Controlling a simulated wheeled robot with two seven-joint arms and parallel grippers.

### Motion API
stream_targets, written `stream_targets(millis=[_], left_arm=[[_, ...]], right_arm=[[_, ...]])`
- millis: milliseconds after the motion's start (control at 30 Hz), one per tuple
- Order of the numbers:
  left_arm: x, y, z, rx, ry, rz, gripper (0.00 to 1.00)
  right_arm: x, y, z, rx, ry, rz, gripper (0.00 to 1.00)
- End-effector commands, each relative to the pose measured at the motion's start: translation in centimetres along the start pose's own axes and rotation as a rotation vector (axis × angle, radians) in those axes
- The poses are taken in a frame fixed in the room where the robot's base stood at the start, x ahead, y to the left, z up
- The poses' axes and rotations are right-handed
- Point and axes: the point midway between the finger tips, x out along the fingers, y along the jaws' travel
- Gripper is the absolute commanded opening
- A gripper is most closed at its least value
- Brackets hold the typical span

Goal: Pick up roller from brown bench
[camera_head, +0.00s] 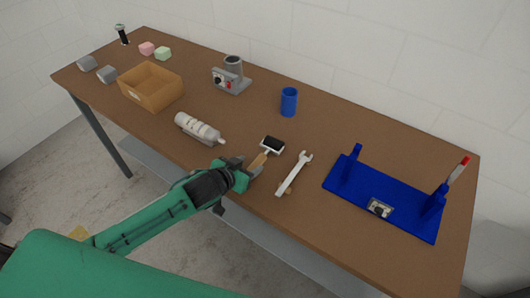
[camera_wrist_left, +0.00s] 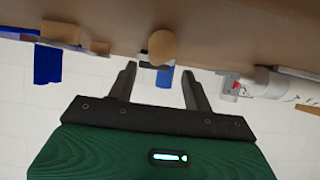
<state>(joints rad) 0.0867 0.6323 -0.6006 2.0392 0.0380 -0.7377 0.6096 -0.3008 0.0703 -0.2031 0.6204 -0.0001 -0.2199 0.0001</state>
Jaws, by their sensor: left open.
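The roller (camera_head: 272,144) lies on the brown bench (camera_head: 340,147) near its front edge. It has a black and white head and a light wooden handle that points toward my left gripper (camera_head: 247,166). My left gripper is open and stands at the handle's near end, with the handle partly hidden by it. In the left wrist view, which appears upside down, the round wooden handle end (camera_wrist_left: 163,47) shows between and just beyond the open fingertips (camera_wrist_left: 159,70). I cannot tell whether they touch it. My right gripper is in neither view.
A wrench (camera_head: 294,173) lies just right of the roller, and a white cylindrical item (camera_head: 198,128) lies to its left. A blue cup (camera_head: 289,102) stands behind. A blue fixture (camera_head: 385,200) is at the right, a tan bin (camera_head: 151,86) and grey device (camera_head: 232,79) farther left.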

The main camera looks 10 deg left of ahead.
Motion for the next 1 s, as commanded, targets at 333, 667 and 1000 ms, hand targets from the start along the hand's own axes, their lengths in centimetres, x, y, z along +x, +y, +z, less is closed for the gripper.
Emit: stream_targets(millis=[333,667,1000], left_arm=[[2.9,0.4,-0.4,0.0,-0.001,0.0,0.51],[5.5,0.4,-0.1,0.0,0.0,0.001,0.51],[5.5,0.4,0.0,0.001,-0.001,0.001,0.21]], right_arm=[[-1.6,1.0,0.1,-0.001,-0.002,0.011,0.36],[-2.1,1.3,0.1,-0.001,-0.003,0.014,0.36],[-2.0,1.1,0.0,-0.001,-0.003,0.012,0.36]])
